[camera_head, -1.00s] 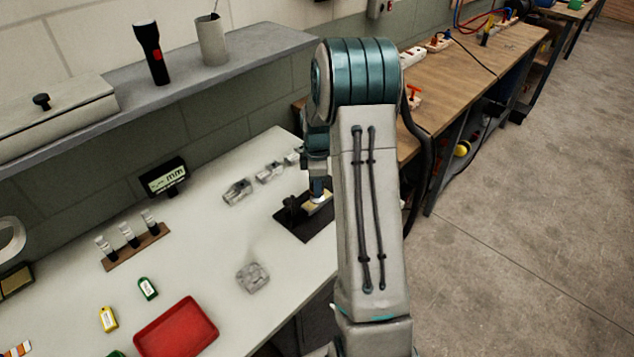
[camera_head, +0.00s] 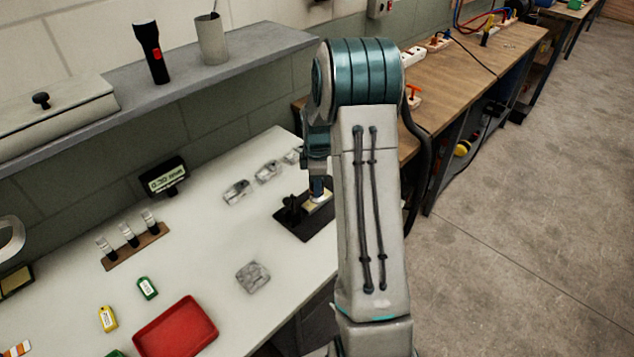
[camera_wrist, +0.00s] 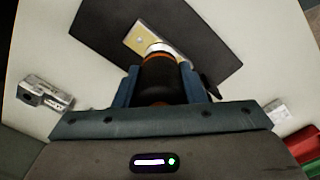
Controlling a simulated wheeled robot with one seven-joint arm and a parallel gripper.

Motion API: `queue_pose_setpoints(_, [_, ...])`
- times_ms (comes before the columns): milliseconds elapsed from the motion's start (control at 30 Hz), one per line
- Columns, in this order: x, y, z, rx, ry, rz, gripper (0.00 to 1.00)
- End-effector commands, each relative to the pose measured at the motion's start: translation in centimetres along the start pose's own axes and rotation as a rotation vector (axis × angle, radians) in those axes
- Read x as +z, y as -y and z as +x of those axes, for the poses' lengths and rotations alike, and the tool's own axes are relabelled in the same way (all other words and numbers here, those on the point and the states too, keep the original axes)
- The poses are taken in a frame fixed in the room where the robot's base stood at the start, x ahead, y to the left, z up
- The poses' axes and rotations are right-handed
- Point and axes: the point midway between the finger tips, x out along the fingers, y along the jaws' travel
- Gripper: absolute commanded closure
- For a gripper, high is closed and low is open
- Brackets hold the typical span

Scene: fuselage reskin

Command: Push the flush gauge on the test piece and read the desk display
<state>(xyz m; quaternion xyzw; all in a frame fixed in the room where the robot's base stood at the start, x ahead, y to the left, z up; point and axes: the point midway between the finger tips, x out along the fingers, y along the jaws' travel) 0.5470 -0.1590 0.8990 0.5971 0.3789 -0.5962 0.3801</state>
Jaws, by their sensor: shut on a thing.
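My gripper (camera_wrist: 160,85) is shut on the flush gauge (camera_wrist: 158,70), a dark cylinder with an orange ring and a pale lower end. The gauge's lower end is at the yellowish test piece (camera_wrist: 141,37), which lies on a black mat (camera_wrist: 205,30); I cannot tell how firmly it presses. In the head view the test piece (camera_head: 319,200) shows under my gripper (camera_head: 318,184), partly hidden by my arm. The desk display (camera_head: 166,178) stands at the bench's back edge with dark characters on a pale screen, too small to read surely.
A red tray (camera_head: 177,330), a green tag (camera_head: 147,288), a yellow tag (camera_head: 108,319) and a grey block (camera_head: 253,277) lie on the white bench (camera_head: 215,250). Small metal parts (camera_head: 237,192) lie left of the mat. A wooden rack (camera_head: 137,247) stands before the display.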

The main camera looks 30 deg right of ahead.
Motion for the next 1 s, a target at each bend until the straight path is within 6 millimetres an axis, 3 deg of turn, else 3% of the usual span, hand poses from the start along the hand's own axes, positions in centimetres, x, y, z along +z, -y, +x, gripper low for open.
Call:
queue_pose_setpoints(267, [0.0, 0.1, -0.1, -0.003, 0.000, 0.000, 0.86])
queue_pose_setpoints(1000, [0.0, 0.0, -6.1, 0.000, 0.000, 0.000, 0.86])
